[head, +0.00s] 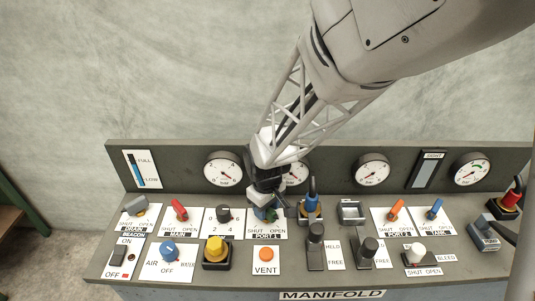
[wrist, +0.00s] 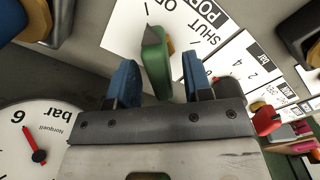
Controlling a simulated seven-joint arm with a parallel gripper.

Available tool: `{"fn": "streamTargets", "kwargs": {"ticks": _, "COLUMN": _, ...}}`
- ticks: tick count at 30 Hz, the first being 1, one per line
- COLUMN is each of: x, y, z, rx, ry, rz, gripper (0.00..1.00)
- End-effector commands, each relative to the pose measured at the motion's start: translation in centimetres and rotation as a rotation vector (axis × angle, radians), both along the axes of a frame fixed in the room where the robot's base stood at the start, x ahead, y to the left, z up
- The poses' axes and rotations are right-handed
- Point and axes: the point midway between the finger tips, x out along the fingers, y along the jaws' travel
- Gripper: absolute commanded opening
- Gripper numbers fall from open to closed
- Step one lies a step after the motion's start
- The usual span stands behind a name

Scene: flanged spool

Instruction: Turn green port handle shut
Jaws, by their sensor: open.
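The green handle (wrist: 156,62) sits on the white PORT 1 plate (wrist: 128,26), with SHUT and part of OPEN readable beside it in the wrist view. Its long side runs roughly in line with my fingers, and its narrow end points up in that picture. My gripper (wrist: 161,70) is open, with one blue finger on each side of the handle and a visible gap at both sides. In the head view my gripper (head: 268,197) is over the PORT 1 plate (head: 268,231) and hides most of the handle.
A blue-handled plug (head: 312,207) stands close right of my gripper, and a black knob (head: 223,214) close left. Gauges (head: 223,168) line the back panel. An orange VENT button (head: 265,254) and black levers (head: 316,240) are in front.

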Motion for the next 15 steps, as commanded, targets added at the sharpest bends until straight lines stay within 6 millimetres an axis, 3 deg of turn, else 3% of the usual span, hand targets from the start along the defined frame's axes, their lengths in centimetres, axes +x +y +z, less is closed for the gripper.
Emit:
{"fn": "streamTargets", "kwargs": {"ticks": 13, "x": -0.01, "y": -0.01, "z": -0.73, "rx": 0.001, "ry": -0.001, "rz": 0.000, "gripper": 0.46}}
{"fn": "streamTargets", "kwargs": {"ticks": 15, "x": -0.01, "y": -0.01, "z": -0.73, "rx": 0.000, "ry": 0.000, "rz": 0.000, "gripper": 0.35}}
